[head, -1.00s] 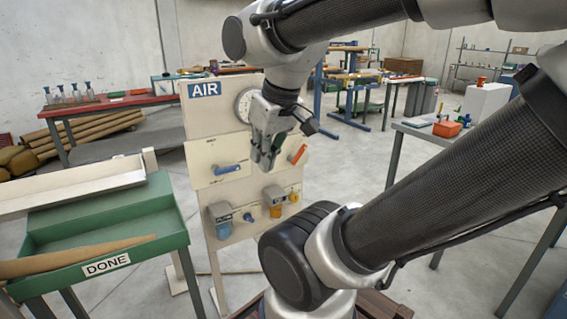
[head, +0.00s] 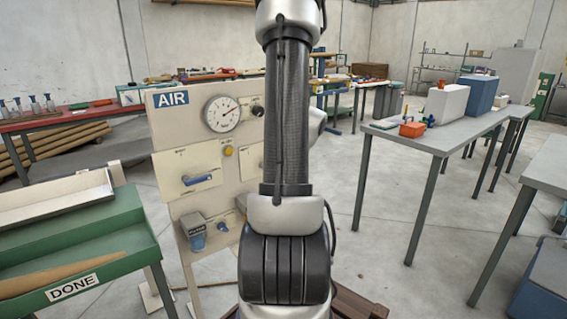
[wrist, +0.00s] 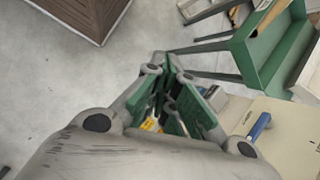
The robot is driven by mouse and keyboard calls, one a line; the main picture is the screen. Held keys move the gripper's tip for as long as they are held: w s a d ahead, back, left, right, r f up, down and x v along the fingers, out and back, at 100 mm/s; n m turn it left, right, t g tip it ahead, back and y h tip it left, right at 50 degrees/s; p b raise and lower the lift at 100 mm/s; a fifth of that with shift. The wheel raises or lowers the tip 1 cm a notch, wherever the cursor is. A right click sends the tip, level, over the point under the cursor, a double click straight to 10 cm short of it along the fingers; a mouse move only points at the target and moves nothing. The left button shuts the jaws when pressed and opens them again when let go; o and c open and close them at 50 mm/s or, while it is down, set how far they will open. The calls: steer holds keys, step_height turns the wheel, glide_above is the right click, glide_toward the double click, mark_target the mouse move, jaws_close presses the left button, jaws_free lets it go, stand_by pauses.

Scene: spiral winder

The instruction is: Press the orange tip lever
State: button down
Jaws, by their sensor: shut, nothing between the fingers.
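The orange tip lever cannot be made out in the head view, where my arm covers the right part of the AIR panel (head: 166,137). A blue lever (head: 197,180) shows on the left plate of that panel, and also in the wrist view (wrist: 260,126). My gripper (wrist: 172,68) is shut and empty in the wrist view, its green-padded fingers pointing away over the floor. A small orange-yellow patch (wrist: 150,124) shows between the finger links; I cannot tell what it is. The gripper is hidden behind my arm in the head view.
A gauge (head: 222,113) and yellow button (head: 228,151) sit on the panel. The green DONE table (head: 130,240) stands left of it. A grey table (head: 445,135) with boxes stands right. Floor between the panel and that table is clear.

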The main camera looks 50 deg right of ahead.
steer(key=w+d+f+m+t+h, duration=0.1)
steer(key=w+d+f+m+t, duration=0.2)
steer(key=d+f+m+t, duration=0.5)
steer(key=w+d+f+m+t+h, duration=0.1)
steer(key=w+d+f+m+t, duration=0.3)
steer(key=d+f, duration=0.75)
steer(key=w+d+r+t+h, duration=0.2)
steer(key=d+r+t, duration=0.1)
steer(key=d, duration=0.3)
steer(key=w+d+r+t+h, duration=0.2)
steer(key=d+r+t+h, duration=0.1)
steer(key=d+r, duration=0.3)
steer(key=shift+w+d+r+m, duration=0.15)
steer(key=shift+d+r+m, duration=0.15)
steer(key=shift+d, duration=0.5)
